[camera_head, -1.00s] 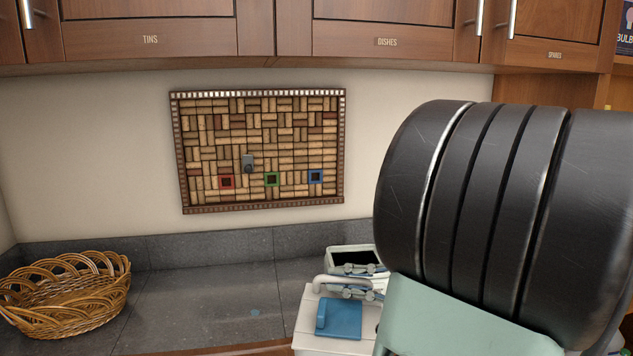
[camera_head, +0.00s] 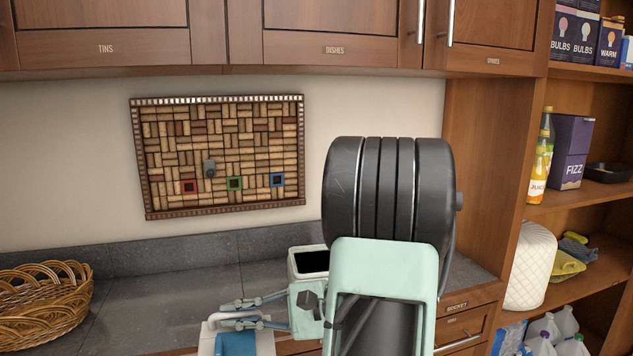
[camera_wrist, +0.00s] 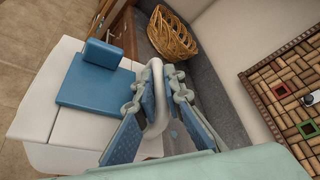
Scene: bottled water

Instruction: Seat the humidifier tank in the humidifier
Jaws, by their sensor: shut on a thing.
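The humidifier tank (camera_head: 237,343) is a white block with a blue panel and a curved white handle. It hangs at the lower edge of the head view, partly cut off. In the wrist view the tank (camera_wrist: 98,82) fills the left and middle, handle toward the fingers. My gripper (camera_head: 240,314) is shut on the handle, one blue-padded finger on each side; it also shows in the wrist view (camera_wrist: 157,95). A pale open-topped box with a dark inside (camera_head: 309,262), probably the humidifier, stands on the counter behind and right of the tank, apart from it. My arm hides its lower part.
A wicker basket (camera_head: 45,304) stands on the grey counter (camera_head: 165,295) at left, with clear counter between it and the box. A cork board (camera_head: 220,150) hangs on the wall. Cabinets (camera_head: 330,45) overhang above. Stocked shelves (camera_head: 580,205) stand at right.

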